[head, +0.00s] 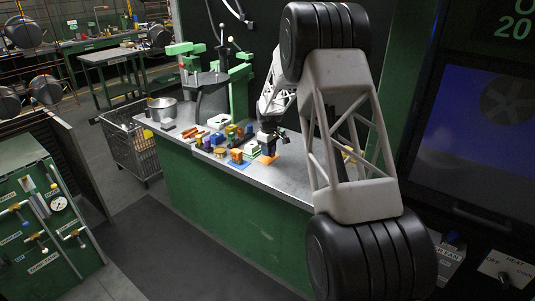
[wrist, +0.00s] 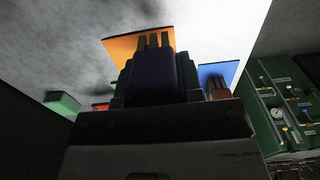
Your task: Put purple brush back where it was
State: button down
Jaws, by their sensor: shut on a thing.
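My gripper (wrist: 152,100) is shut on a dark purple block-shaped thing (wrist: 150,76), which looks like the purple brush. Short upright bristle-like strips show at its far end, in front of an orange square (wrist: 122,46). In the head view my gripper (head: 269,142) is above the counter, close over the orange square (head: 269,160). Whether the brush touches the square cannot be told. The brush's sides are partly hidden by my gripper.
A blue square (head: 238,163) with an orange block (head: 236,155) lies just left of the orange square. Several coloured blocks crowd the counter (head: 290,182) further left. A metal pot (head: 162,108) stands at its far left end. The counter's front edge is close.

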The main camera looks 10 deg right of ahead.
aim_at(267, 159)
jog(key=shift+w+f, duration=0.15)
jog(key=shift+w, duration=1.4)
jog(key=shift+f, duration=1.75)
jog(key=shift+f, duration=0.15)
jog(key=c, duration=0.8)
grip_release()
jog(key=shift+r, duration=0.2)
notch_tip(267, 159, up, 12)
